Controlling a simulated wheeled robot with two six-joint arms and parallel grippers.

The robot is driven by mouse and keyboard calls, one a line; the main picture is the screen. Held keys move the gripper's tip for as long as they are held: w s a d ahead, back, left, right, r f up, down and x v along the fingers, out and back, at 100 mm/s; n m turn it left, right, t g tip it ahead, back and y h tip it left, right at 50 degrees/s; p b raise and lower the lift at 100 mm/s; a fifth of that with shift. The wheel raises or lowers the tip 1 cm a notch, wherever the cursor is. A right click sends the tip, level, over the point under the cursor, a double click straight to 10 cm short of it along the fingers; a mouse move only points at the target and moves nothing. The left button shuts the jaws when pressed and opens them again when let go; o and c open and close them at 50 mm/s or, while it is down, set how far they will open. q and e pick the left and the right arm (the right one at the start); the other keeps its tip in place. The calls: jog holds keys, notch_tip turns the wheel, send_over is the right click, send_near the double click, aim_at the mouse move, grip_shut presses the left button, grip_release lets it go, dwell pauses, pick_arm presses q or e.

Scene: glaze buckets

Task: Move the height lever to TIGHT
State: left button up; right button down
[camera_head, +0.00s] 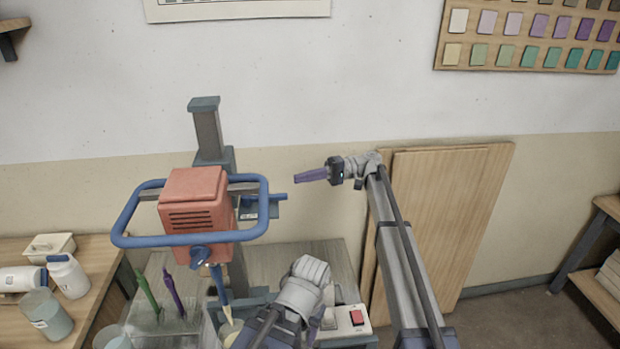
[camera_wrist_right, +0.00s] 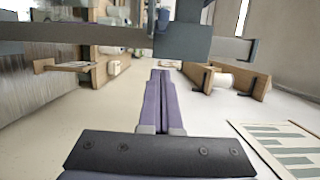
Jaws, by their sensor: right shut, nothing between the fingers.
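The height lever (camera_head: 277,197) is a short blue bar sticking out to the right of the clamp on the mixer's grey column (camera_head: 208,135). A small label plate (camera_head: 249,213) sits beside it, too small to read. My right gripper (camera_head: 297,180) has purple fingers, shut and empty. It points left, with its tips just above and right of the lever's end and seemingly apart from it. In the right wrist view the shut fingers (camera_wrist_right: 160,75) point toward a slate-blue block (camera_wrist_right: 182,40) on a grey bar.
The mixer's red motor head (camera_head: 195,200) has a blue ring handle (camera_head: 125,228) around it. A switch box with a red button (camera_head: 356,318) is below. Jars (camera_head: 68,275) stand on the left bench. Wooden boards (camera_head: 455,215) lean on the wall behind my right arm.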

jog(key=s+a, duration=0.4)
jog(key=s, duration=0.2)
jog(key=shift+s, duration=0.15)
dwell(0.3)
jog(key=shift+s+d+m+t+y, duration=0.1)
jog(key=shift+s+m+t+y, duration=0.4)
jog(key=shift+m+t, duration=0.45)
jog(key=shift+t, duration=0.65)
